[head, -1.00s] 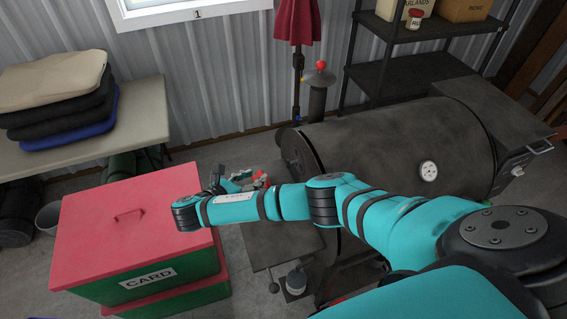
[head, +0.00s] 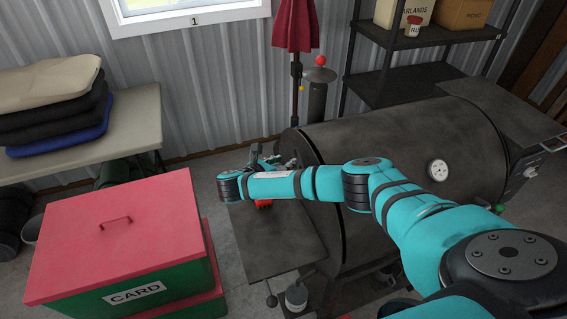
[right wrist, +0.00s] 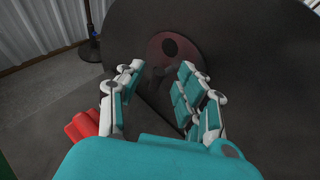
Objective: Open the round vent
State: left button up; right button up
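The round vent (right wrist: 158,50) shows in the right wrist view as a brownish-grey disc with a dark round spot, on the flat dark end of the smoker (right wrist: 245,45). Its lower part lies between and behind my fingers. In the head view the smoker barrel (head: 400,150) lies at the right, and the vent cannot be made out clearly. My right gripper (right wrist: 160,95) is open, with a finger group on each side and nothing held. In the head view it (head: 268,160) is beside the barrel's left end. Contact with the vent cannot be told. My left gripper is out of view.
A dark side shelf (head: 265,245) juts out below my right forearm, with a red object (head: 263,204) on it. A red-lidded green box (head: 120,240) stands at left. A chimney with a red ball (head: 320,61) rises behind the barrel. A table with cushions (head: 140,118) stands at back left.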

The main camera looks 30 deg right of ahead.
jog(key=shift+w+d+f, duration=0.1)
jog(key=shift+d+f, duration=0.05)
jog(key=shift+d, duration=0.15)
jog(key=shift+c, duration=0.4)
grip_shut()
